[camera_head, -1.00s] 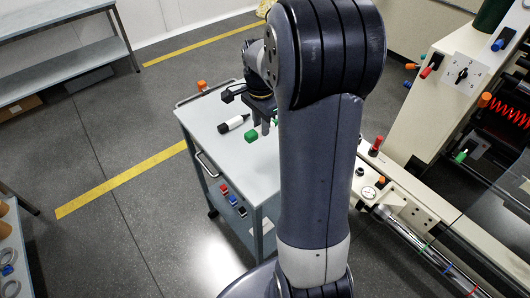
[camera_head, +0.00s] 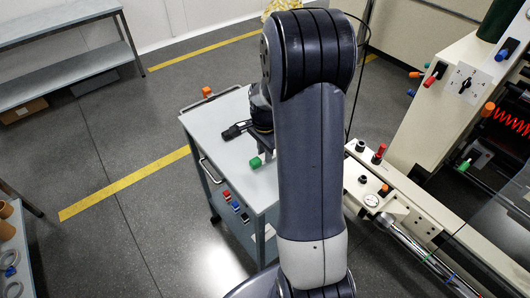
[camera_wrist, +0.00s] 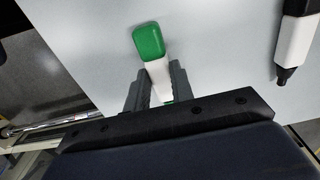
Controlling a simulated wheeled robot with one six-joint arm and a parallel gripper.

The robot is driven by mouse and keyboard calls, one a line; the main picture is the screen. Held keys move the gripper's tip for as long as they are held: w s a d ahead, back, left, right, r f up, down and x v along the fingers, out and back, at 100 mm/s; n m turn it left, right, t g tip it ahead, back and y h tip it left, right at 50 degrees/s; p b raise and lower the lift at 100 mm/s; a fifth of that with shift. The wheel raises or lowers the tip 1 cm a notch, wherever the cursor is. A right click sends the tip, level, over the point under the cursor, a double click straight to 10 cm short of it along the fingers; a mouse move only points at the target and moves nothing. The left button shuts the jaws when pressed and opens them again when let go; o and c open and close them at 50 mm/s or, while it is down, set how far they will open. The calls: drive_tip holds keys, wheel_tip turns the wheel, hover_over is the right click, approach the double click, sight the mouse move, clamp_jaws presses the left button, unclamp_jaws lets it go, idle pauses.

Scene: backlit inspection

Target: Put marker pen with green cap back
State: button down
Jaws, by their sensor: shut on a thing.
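The marker pen with the green cap (camera_wrist: 149,42) is held between the two fingers of my gripper (camera_wrist: 158,84) in the wrist view, its cap pointing away from my wrist. Part of its white body shows between the fingers; the rest is hidden. In the head view the green cap (camera_head: 256,162) shows over the grey cart top, just left of my arm, which hides most of my gripper. I cannot tell whether the pen touches the surface. A second marker, white with black ends (camera_wrist: 295,40), lies to the right in the wrist view.
The cart top (camera_head: 218,122) has an orange-topped item (camera_head: 206,91) at its far corner. Right of my arm, a cream bench carries upright items with black (camera_head: 360,146), red (camera_head: 379,153) and orange (camera_head: 384,189) tops. A cream machine panel (camera_head: 462,82) stands beyond.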

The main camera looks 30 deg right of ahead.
drive_tip(key=shift+f, duration=0.4)
drive_tip(key=c, duration=1.2)
unclamp_jaws()
drive_tip(key=shift+c, duration=0.2)
drive_tip(key=shift+f, duration=0.2)
wheel_tip(320, 180, up, 11)
drive_tip(key=b, duration=0.1)
drive_tip(key=shift+s+f, duration=0.1)
drive_tip(key=shift+f, duration=0.1)
wheel_tip(320, 180, down, 11)
drive_tip(key=shift+r+p, duration=0.15)
drive_tip(key=shift+p, duration=0.35)
drive_tip(key=shift+r, duration=0.25)
drive_tip(key=shift+r, duration=0.1)
drive_tip(key=shift+r, duration=0.35)
